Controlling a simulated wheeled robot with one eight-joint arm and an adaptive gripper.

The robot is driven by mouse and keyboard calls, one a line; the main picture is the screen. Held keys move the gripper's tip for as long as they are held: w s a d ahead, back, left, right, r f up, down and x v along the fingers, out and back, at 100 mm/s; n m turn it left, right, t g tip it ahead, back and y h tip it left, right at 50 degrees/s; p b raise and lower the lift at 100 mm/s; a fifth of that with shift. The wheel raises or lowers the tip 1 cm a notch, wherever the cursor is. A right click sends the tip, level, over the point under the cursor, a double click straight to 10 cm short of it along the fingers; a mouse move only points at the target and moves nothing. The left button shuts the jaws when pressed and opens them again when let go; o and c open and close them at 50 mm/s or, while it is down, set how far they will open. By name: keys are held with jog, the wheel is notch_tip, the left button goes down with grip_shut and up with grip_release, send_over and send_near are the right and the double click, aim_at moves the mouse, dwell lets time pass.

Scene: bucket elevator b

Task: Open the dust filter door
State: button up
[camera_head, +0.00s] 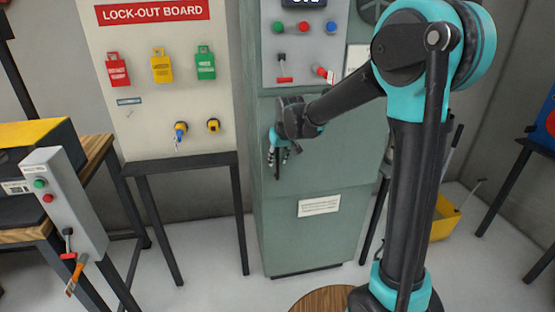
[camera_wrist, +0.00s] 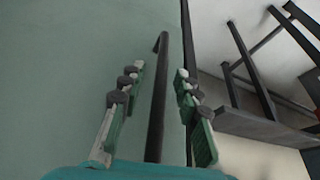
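The dust filter door appears to be the grey-green front panel (camera_head: 335,160) of the tall cabinet, and it looks closed. It also fills the left of the wrist view (camera_wrist: 60,80). A dark bar handle (camera_wrist: 158,100) stands out from this panel near one edge. My gripper (camera_head: 279,148) is at the left side of the panel, at the handle. In the wrist view my gripper (camera_wrist: 158,74) has its two green-padded fingers spread, one on each side of the handle, with gaps between pads and bar. In the head view the gripper hides much of the handle.
A lock-out board (camera_head: 150,90) with coloured tags and padlocks stands left of the cabinet, above a dark table frame (camera_head: 190,165). A grey control box (camera_head: 62,200) is at the lower left. A yellow bucket (camera_head: 445,215) stands on the floor at right.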

grip_shut()
jog(key=shift+s, duration=0.1)
dwell(0.4)
